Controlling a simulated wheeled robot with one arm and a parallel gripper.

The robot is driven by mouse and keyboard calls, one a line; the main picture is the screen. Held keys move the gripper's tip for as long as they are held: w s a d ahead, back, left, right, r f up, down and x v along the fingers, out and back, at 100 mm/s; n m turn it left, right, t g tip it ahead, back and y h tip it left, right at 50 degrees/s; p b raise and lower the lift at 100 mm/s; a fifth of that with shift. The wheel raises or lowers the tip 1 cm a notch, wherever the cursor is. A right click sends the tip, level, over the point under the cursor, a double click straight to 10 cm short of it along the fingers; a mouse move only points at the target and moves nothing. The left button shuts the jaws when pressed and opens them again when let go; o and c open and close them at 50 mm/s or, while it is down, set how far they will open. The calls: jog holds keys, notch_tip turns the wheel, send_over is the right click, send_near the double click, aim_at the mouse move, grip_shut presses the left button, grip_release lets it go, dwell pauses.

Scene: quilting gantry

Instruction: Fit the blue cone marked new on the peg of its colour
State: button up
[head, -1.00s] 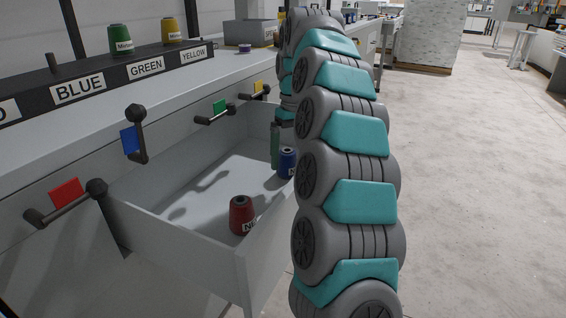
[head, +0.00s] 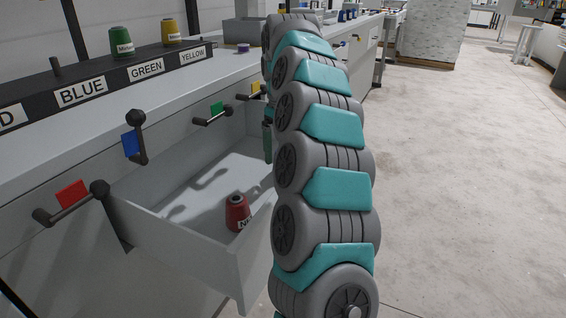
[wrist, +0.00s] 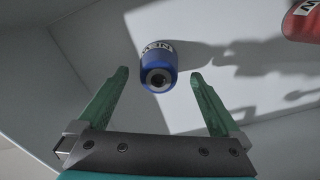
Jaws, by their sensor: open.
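The blue cone (wrist: 158,68) with a white label, its letters partly legible, stands in the open drawer in the wrist view. My arm hides it in the head view. My gripper (wrist: 157,82) is open, its two green fingers on either side of the cone's near end; I cannot tell how far above it they are. In the head view only a bit of a green finger (head: 267,142) shows beside my arm. The peg behind the BLUE label (head: 82,92) is a bare dark peg (head: 56,67) on the black rack (head: 120,82).
A red cone (head: 238,213) stands in the drawer (head: 178,252), and also shows in the wrist view (wrist: 304,22). A green cone (head: 121,41) and a yellow cone (head: 171,32) sit on their pegs. Dark handles with coloured tags jut from the drawer fronts.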

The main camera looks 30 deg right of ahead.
jog(key=shift+s+d+f, duration=0.15)
jog(key=shift+f, duration=2.05)
jog(key=shift+c, duration=0.4)
jog(key=c, duration=1.3)
jog(key=shift+r, duration=0.1)
